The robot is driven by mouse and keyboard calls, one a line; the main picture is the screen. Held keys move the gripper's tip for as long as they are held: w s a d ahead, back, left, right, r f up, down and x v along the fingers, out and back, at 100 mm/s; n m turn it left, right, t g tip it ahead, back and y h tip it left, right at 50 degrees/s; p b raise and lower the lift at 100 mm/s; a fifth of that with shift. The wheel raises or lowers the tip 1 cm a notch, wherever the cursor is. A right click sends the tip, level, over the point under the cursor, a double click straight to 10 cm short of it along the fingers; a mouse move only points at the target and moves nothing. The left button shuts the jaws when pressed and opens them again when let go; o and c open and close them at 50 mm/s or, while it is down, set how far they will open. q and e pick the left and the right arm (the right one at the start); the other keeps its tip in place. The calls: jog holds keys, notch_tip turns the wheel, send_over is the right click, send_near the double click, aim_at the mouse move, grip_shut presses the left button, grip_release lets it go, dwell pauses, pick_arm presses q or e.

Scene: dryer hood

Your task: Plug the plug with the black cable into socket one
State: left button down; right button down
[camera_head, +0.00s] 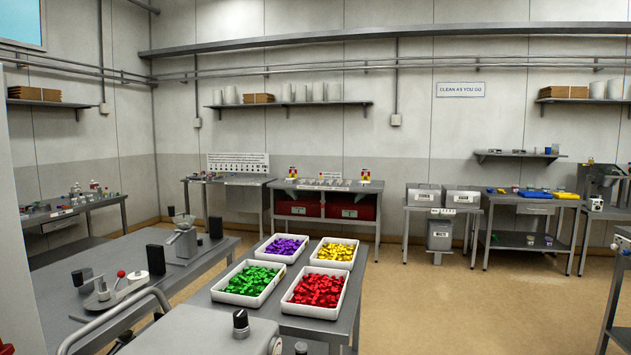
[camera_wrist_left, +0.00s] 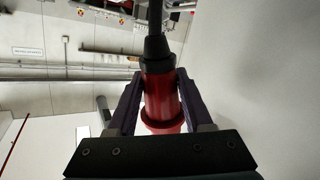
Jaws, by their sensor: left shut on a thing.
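In the left wrist view my left gripper (camera_wrist_left: 159,82) is shut on a red plug (camera_wrist_left: 161,98). The plug has a wider red collar at the end nearer my palm. Its black tapered sleeve (camera_wrist_left: 156,50) and black cable (camera_wrist_left: 155,15) point away from my palm, towards the top of the picture. My left gripper cannot be made out in the head view. No socket can be made out in either view. My right gripper is not in view.
A smooth pale grey surface (camera_wrist_left: 255,80) is close at the right of the wrist view. In the head view, a table (camera_head: 345,325) holds white trays of coloured pieces. Another bench (camera_head: 60,290) stands left. Open floor (camera_head: 440,310) lies at the right. A red bit shows at bottom left, unclear.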

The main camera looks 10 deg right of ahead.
pick_arm(q)
jog(key=shift+s+r+p, duration=0.15)
jog(key=shift+s+p, duration=0.1)
jog(key=shift+p, duration=0.05)
jog(key=s+p, duration=0.2)
jog(key=s, duration=0.4)
jog(key=shift+s+d+p, duration=0.15)
jog(key=shift+d+p, duration=0.15)
jog(key=shift+d, duration=0.05)
